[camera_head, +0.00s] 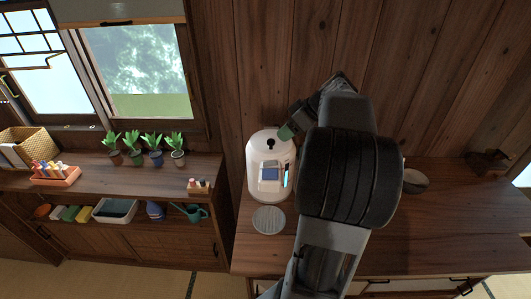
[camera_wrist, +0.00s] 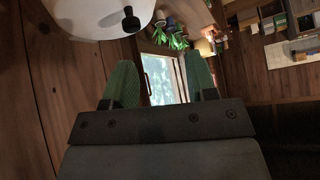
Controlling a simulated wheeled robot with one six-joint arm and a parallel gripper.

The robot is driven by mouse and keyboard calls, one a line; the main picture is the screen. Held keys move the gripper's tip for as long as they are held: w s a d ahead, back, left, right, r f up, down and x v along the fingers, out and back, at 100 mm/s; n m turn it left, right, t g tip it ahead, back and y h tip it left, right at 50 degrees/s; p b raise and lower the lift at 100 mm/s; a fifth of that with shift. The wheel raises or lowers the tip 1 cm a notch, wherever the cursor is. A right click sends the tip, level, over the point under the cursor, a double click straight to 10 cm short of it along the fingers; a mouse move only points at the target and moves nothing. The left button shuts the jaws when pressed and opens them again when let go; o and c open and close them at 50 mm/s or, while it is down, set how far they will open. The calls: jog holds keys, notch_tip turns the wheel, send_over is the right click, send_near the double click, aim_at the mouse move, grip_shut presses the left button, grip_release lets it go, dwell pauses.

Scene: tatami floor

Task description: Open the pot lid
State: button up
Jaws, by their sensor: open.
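The white pot (camera_head: 254,178) stands upright on the wooden counter, with a blue-grey panel on its front. Its lid (camera_head: 259,140) looks closed and has a small black knob (camera_head: 270,143) on top. In the wrist view part of the white pot (camera_wrist: 92,14) shows at the upper left, with the black knob (camera_wrist: 130,20) at its edge. My gripper (camera_head: 287,131) is at the upper right side of the pot; contact cannot be told in the head view. In the wrist view its green fingers (camera_wrist: 162,78) are spread apart with nothing between them, and the knob is outside them.
A round grey coaster (camera_head: 268,220) lies in front of the pot. A bowl (camera_head: 415,181) sits on the counter to the right, partly behind my arm. A lower shelf unit (camera_head: 100,180) with several potted plants (camera_head: 154,148) stands at the left. The wooden wall (camera_head: 270,60) is close behind.

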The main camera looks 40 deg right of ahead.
jog(key=shift+m+g+h, duration=0.4)
jog(key=shift+m+g, duration=0.4)
jog(key=shift+g, duration=0.1)
jog(key=a+f, duration=0.1)
jog(key=a, duration=0.1)
jog(key=a+f, duration=0.1)
jog(key=a, duration=0.2)
jog(key=a+f+b, duration=0.1)
jog(key=a, duration=0.2)
jog(key=shift+s+a+f, duration=0.25)
jog(key=shift+s, duration=0.05)
jog(key=shift+a, duration=0.25)
jog(key=s+a+f+m+h, duration=0.1)
jog(key=s+a+f, duration=0.1)
jog(key=a, duration=0.3)
jog(key=s+a+f+m+h, duration=0.1)
jog(key=s+a+f, duration=0.1)
jog(key=s+a, duration=0.2)
jog(key=s+a+f+m+g+h, duration=0.1)
jog(key=s+a+f, duration=0.1)
jog(key=a, duration=0.3)
jog(key=shift+s+a, duration=0.3)
jog(key=shift+s, duration=0.15)
jog(key=shift+s+a+f+m+h, duration=0.3)
jog(key=shift+s+f, duration=0.1)
jog(key=shift+c, duration=0.7)
jog(key=shift+d, duration=0.1)
jog(key=shift+c, duration=0.2)
